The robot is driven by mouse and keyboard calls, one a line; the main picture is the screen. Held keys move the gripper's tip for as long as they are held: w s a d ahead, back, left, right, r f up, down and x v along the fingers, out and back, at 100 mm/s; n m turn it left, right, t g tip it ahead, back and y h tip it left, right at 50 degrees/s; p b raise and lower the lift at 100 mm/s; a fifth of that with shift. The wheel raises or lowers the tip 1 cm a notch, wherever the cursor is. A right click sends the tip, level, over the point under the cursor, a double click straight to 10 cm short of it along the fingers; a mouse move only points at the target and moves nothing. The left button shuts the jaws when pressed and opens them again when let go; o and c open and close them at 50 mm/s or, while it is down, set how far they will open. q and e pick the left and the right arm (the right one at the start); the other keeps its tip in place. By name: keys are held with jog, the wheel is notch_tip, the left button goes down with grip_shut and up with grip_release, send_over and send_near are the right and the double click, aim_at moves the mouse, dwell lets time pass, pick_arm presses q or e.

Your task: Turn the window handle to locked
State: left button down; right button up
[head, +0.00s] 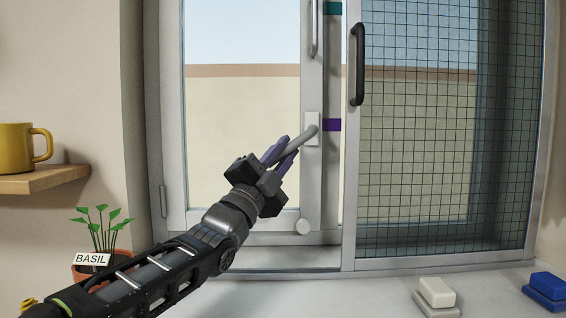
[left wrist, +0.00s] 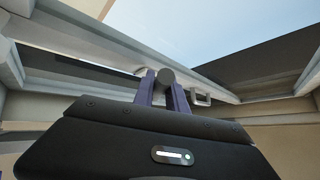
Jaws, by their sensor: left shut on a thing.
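The window handle (head: 302,136) is a grey lever on a white plate (head: 312,118) on the window frame's right upright. It slants down and to the left from its pivot. My left gripper (head: 281,151) has its two purple fingers shut on the lever's lower left end. In the left wrist view the fingers (left wrist: 163,92) stand on both sides of the lever's round dark end (left wrist: 167,77). A purple mark (head: 332,125) is beside the plate and a teal mark (head: 332,8) is higher up. My right gripper is not in view.
A mesh screen panel (head: 420,150) with a black pull (head: 357,64) is right of the window. A basil pot (head: 88,262) stands at lower left, below a shelf with a yellow mug (head: 16,148). A cream block (head: 437,290) and a blue block (head: 548,284) lie on the sill.

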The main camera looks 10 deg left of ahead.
pick_arm(q)
jog(key=c, duration=1.3)
grip_release()
jog(key=shift+c, duration=0.2)
jog(key=b+v, duration=0.1)
jog(key=v, duration=0.6)
jog(key=shift+s+f, duration=0.25)
jog(key=shift+s, duration=0.05)
jog(key=shift+a, duration=0.15)
jog(key=shift+c, duration=0.3)
